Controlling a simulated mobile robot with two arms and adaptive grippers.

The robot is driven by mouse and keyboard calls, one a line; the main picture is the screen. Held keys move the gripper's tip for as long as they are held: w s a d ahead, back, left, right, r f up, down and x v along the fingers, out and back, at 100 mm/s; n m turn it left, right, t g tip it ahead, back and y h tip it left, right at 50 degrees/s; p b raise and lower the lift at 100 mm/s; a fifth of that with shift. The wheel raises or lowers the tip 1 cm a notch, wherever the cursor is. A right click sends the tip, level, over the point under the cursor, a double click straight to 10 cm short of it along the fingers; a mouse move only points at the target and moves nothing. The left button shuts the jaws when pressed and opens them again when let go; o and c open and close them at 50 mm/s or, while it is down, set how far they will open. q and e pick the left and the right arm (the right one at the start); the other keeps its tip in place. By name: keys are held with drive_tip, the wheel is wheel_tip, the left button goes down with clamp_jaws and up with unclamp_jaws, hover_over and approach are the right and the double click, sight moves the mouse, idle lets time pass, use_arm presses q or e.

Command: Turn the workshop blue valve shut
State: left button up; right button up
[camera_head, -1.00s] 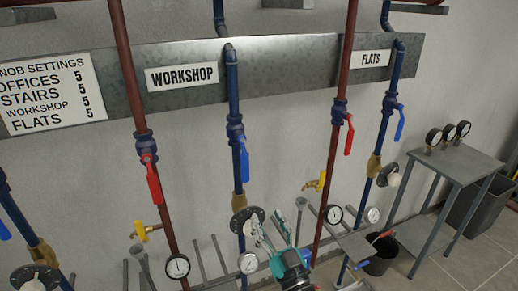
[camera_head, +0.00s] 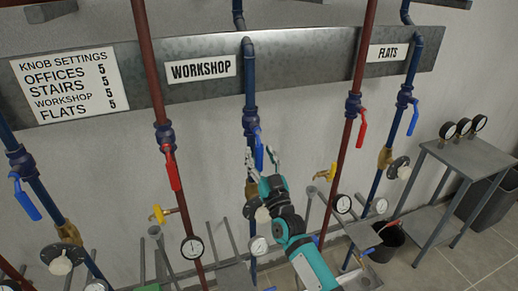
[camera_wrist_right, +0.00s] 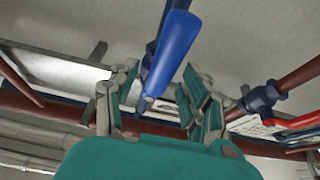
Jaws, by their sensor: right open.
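The workshop blue valve (camera_head: 250,122) sits on the blue pipe under the WORKSHOP sign (camera_head: 201,68). Its blue lever handle (camera_head: 259,150) hangs down, roughly in line with the pipe. My right gripper (camera_head: 261,157) is at the handle, with its fingers spread and its wrist partly covering the pipe below. In the right wrist view the blue handle (camera_wrist_right: 174,45) shows between the two open fingers (camera_wrist_right: 155,102), apart from both as far as I can tell. My left gripper is not in view.
A red-handled valve (camera_head: 168,160) is on the red pipe to the left; another red handle (camera_head: 361,130) and the flats blue handle (camera_head: 413,118) are to the right. Gauges (camera_head: 192,248) and yellow taps (camera_head: 160,213) are lower. A grey metal table (camera_head: 468,157) stands at right.

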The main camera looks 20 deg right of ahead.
drive_tip(key=shift+w+r, duration=0.25)
drive_tip(key=shift+w, duration=0.35)
clamp_jaws()
